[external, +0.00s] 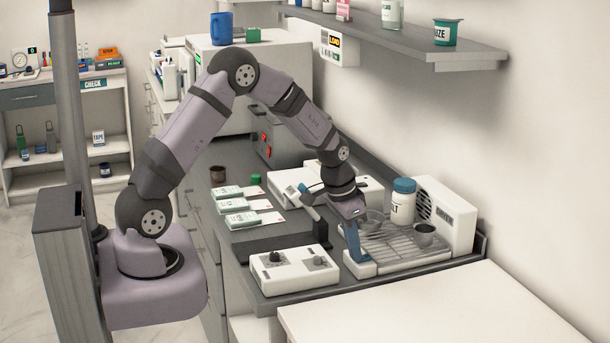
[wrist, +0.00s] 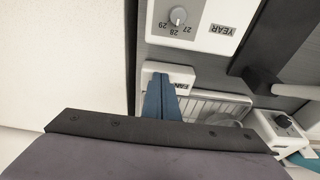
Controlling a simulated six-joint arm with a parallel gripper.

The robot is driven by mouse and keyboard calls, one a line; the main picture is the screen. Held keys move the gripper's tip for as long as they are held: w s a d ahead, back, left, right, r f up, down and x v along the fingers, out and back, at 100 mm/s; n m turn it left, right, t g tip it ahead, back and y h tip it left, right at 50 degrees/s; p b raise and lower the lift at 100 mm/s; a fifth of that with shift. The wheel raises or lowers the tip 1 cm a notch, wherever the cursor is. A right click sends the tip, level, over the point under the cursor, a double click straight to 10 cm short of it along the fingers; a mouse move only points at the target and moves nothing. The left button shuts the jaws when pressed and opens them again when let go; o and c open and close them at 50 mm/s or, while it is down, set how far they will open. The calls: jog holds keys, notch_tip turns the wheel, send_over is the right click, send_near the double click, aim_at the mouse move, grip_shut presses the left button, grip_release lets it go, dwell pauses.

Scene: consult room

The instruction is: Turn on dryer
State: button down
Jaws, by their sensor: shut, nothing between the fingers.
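The dryer (external: 447,215) is a white vented box at the right end of the counter. A grey wire rack (external: 425,249) lies in front of it, with a small white block (external: 361,270) at the rack's front left corner. In the wrist view this block (wrist: 183,72) is labelled FAN. My gripper (external: 358,259) points down at the block with its blue fingers closed together and empty. In the wrist view the fingertips (wrist: 159,78) overlap the block beside the label. They hide part of its top, so any switch there and contact cannot be made out.
A white dial box (external: 295,270) marked YEAR stands left of the block. A white table (external: 440,310) is in front. A shelf (external: 420,45) overhangs the back.

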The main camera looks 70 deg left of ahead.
jog(key=shift+w+r, duration=0.15)
jog(key=shift+w, duration=0.05)
jog(key=shift+w+r+p, duration=0.25)
jog(key=shift+w+p, duration=0.15)
jog(key=shift+w, duration=0.1)
dwell(0.5)
jog(key=p+v, duration=0.2)
jog(key=v, duration=0.1)
jog(key=p+v, duration=0.1)
jog(key=shift+w+r, duration=0.2)
jog(key=shift+r, duration=0.15)
jog(key=shift+s+r+b, duration=0.25)
jog(key=shift+r+b, duration=0.1)
jog(key=shift+b, duration=0.25)
jog(key=s+r+b, duration=0.2)
jog(key=s+r, duration=0.2)
jog(key=r, duration=0.3)
jog(key=shift+r+b, duration=0.25)
jog(key=shift+b, duration=0.15)
